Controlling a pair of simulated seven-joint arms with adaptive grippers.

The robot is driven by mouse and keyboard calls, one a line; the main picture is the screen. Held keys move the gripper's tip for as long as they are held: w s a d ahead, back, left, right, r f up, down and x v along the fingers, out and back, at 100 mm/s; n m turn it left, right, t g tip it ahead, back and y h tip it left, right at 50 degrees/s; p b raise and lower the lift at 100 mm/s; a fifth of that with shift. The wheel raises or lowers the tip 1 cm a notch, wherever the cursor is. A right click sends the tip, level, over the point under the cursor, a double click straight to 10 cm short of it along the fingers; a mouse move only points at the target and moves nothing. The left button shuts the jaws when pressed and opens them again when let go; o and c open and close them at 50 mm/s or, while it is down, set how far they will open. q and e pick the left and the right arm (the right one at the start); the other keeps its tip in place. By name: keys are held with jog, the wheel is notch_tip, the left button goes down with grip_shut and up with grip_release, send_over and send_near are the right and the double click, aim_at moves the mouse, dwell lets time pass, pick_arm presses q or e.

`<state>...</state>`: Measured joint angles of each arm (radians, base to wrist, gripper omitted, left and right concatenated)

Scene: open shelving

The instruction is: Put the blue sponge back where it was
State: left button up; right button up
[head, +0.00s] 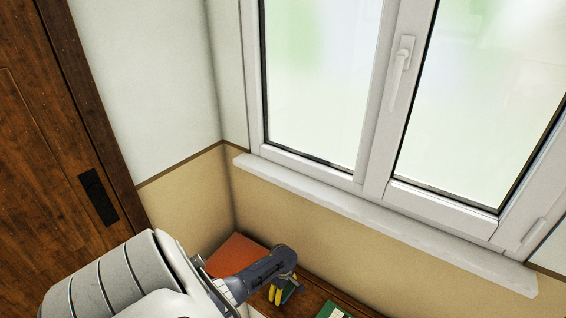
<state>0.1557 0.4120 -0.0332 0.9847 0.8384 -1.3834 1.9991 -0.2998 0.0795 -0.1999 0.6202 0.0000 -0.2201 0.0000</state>
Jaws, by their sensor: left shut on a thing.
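My left gripper (284,287) comes in from the lower left and points down over a brown wooden surface (311,296) in the corner below the window. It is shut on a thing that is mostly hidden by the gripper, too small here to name. Small yellow (272,294) and green patches show at the fingers; I cannot tell whether they belong to the held thing or to something behind. I cannot make out the blue sponge for certain. My right gripper is not in view.
A flat orange-red thing (236,254) lies in the corner, left of the gripper. A green and white item (333,311) is cut off at the bottom edge. The white window sill (385,222) juts out above. A wooden door (50,150) stands at the left.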

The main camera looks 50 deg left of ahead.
pick_arm(q)
jog(key=shift+f, duration=0.45)
jog(key=o, duration=0.9)
jog(key=shift+r, duration=6)
